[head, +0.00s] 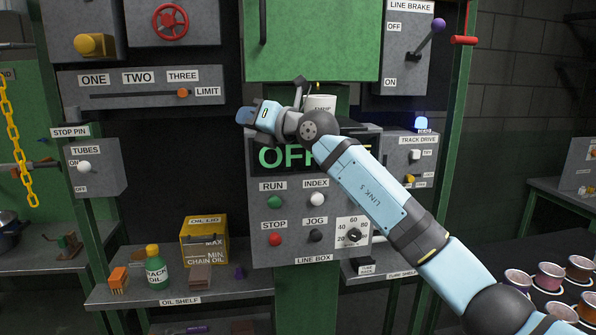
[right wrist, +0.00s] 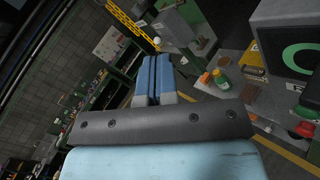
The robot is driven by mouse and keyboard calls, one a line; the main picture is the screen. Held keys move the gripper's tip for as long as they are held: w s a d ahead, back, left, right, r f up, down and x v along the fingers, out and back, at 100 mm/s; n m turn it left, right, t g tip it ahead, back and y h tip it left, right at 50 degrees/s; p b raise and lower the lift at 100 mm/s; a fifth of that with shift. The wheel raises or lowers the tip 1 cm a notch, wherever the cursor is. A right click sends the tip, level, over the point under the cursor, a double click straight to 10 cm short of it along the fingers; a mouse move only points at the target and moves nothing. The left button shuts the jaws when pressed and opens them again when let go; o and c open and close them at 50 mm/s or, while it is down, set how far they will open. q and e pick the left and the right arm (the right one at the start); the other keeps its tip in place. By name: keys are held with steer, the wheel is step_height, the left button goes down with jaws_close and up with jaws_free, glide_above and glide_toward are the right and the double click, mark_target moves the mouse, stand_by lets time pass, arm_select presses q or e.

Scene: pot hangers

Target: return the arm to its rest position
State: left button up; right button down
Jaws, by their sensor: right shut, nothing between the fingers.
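My right arm comes in from the lower right of the head view and reaches up to the middle. My right gripper (head: 246,115) is in front of the upper edge of the line box (head: 257,210) and points left. In the right wrist view the two blue fingers (right wrist: 152,78) lie side by side, shut with nothing between them. The gripper holds no object. The arm hides part of the line box's display and part of a white labelled container (head: 320,103) behind it. My left gripper does not show in the head view.
Close by are the limit slider panel (head: 135,88), the line brake lever (head: 432,38), the track drive box (head: 408,150) and the tubes switch box (head: 95,167). The oil shelf (head: 220,290) holds a yellow oil box (head: 204,240) and a green bottle (head: 156,270). Several cups stand at lower right.

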steer(key=s+d+f+m+t+h+p, duration=0.25)
steer(key=s+d+f+m, duration=0.3)
steer(key=f+m, duration=0.55)
steer(key=s+d+f+m+t+h+p, duration=0.1)
steer(key=s+d+f+m+t+h, duration=0.35)
steer(key=f, duration=0.95)
steer(key=s+d+f+m+t+h+p, duration=0.15)
steer(key=s+d+f+m, duration=0.35)
steer(key=d+f+m, duration=0.6)
steer(key=s+d+f+m+g+h+p, duration=0.1)
steer(key=s+d+f+m+g, duration=0.1)
steer(key=s+f, duration=0.4)
steer(key=s+d+f+m+g+h+p, duration=0.1)
steer(key=s+f+m, duration=0.5)
steer(key=s, duration=0.7)
steer(key=s+d+f+m+g+h+p, duration=0.1)
steer(key=s+d+f+m+g, duration=0.3)
steer(key=s, duration=0.5)
step_height(320, 180, down, 4)
steer(key=shift+s+d+r+h, duration=0.15)
steer(key=shift+d+h, duration=0.5)
steer(key=shift+d, duration=0.5)
steer(key=shift+g, duration=0.25)
